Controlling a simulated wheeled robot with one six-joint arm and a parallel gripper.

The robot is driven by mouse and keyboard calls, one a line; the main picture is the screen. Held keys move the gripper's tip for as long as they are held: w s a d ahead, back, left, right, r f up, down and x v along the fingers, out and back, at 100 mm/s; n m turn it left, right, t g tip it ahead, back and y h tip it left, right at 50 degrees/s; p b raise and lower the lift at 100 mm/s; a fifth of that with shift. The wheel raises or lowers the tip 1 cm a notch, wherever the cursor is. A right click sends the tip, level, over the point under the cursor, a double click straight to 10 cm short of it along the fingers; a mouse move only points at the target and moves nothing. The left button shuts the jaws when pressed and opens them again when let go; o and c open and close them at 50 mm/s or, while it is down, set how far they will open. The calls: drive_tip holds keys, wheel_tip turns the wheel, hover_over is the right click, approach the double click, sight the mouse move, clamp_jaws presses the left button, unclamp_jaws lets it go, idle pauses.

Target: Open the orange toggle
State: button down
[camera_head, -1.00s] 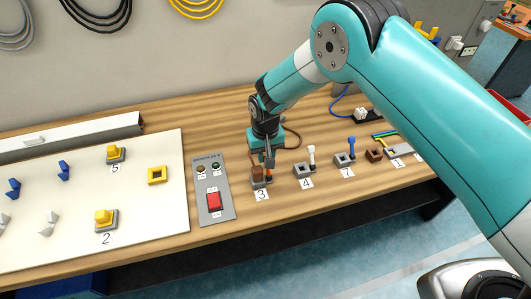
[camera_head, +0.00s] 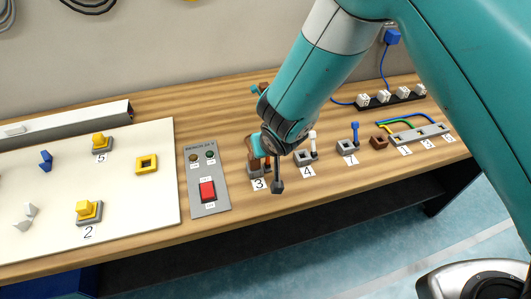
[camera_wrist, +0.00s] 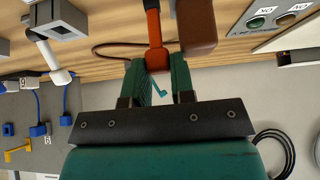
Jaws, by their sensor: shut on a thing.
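The orange toggle (camera_wrist: 153,28) shows in the wrist view as an orange lever with a wider orange end between my fingertips. My gripper (camera_wrist: 158,66) is shut on this end, with a green finger on either side. A brown block (camera_wrist: 197,22) stands close beside the lever, by the right finger.
A control panel (camera_head: 208,178) with a red switch lies left of the base. To the right are the white toggle (camera_head: 312,138) at 4 and the blue toggle (camera_head: 355,131) at 7. A white board (camera_head: 140,205) with yellow parts fills the left side. Bare wood lies in front.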

drive_tip(key=s+t+b, duration=0.1)
drive_tip(key=b, duration=0.1)
drive_tip(key=f+t+b, duration=0.1)
drive_tip(key=b, duration=0.2)
drive_tip(key=shift+s+d+f+y, duration=0.2)
drive_tip(key=shift+s+f+y, duration=0.05)
drive_tip(key=shift+s+y, duration=0.1)
drive_tip(key=t+b, duration=0.1)
drive_tip(key=b, duration=0.2)
drive_tip(key=s+t+b, duration=0.1)
drive_tip(key=b, duration=0.3)
drive_tip(key=shift+s+d+f+y, duration=0.1)
drive_tip(key=shift+d+f+y, duration=0.05)
drive_tip(key=shift+d+y, duration=0.1)
drive_tip(key=t+b, duration=0.1)
drive_tip(key=b, duration=0.3)
drive_tip(key=shift+s, duration=0.25)
drive_tip(key=shift+d+b, duration=0.1)
drive_tip(key=shift+b, duration=0.35)
drive_tip(key=shift+s+r+t+b, duration=0.2)
drive_tip(key=shift+t+b, duration=0.1)
drive_tip(key=shift+b, duration=0.2)
drive_tip(key=c, duration=1)
unclamp_jaws()
drive_tip(key=shift+o, duration=0.2)
drive_tip(key=shift+r, duration=0.1)
